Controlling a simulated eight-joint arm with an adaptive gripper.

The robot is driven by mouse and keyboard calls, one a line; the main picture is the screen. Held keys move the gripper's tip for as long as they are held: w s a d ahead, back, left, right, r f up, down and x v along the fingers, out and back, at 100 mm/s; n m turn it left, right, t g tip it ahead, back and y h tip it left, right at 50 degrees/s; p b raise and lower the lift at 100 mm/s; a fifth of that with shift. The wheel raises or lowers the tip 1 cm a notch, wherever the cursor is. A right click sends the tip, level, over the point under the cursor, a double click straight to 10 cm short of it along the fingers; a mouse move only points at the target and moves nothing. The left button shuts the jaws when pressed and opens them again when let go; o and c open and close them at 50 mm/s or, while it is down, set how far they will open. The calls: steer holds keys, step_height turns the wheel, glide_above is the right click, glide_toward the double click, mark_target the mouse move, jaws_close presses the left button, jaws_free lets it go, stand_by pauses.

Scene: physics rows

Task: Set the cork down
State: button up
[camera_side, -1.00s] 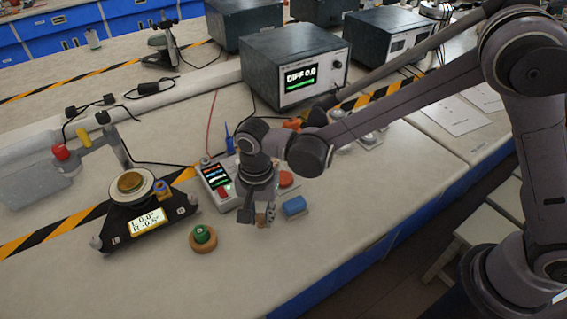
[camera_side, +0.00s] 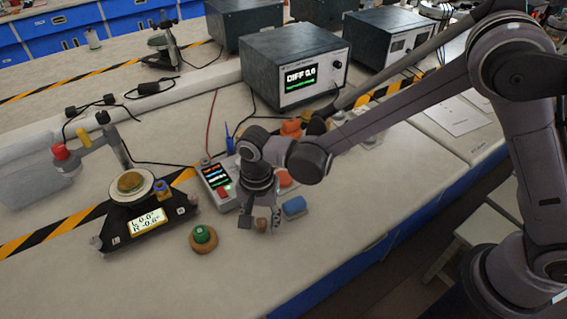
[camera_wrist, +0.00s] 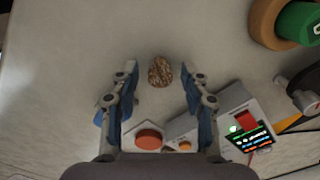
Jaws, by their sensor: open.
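The cork (camera_wrist: 160,71), a small speckled brown piece, stands just past my fingertips in the wrist view, midway between them with a gap on each side. In the side view the cork (camera_side: 261,225) shows small between my fingers, low at the bench top. It appears to rest on the bench. My gripper (camera_side: 260,221) points down near the front edge of the bench with its fingers spread. In the wrist view my gripper (camera_wrist: 158,80) is open and neither finger touches the cork.
A green piece on a round wooden base (camera_side: 203,248) stands to the left. A control box with a screen (camera_side: 216,180) is close behind. A balance-like stand (camera_side: 145,215) is farther left. Bare bench lies in front.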

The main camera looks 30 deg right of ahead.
mark_target(261, 222)
step_height(261, 222, up, 11)
steer(key=s+d+r+n+t+y, duration=0.1)
steer(key=d+r+n, duration=0.1)
steer(key=d+r, duration=0.35)
steer(key=s+d+r+n+t, duration=0.1)
steer(key=d+r+n+t, duration=0.1)
steer(key=d, duration=0.7)
steer(key=s+d+n+t, duration=0.2)
steer(key=s+d, duration=0.2)
steer(key=d, duration=0.2)
steer(key=s+d+f+n+t+h, duration=0.1)
steer(key=s+d+n+t, duration=0.1)
steer(key=d, duration=0.5)
steer(key=shift+s+f+n, duration=0.2)
steer(key=shift+s+n, duration=0.3)
steer(key=shift+s, duration=0.6)
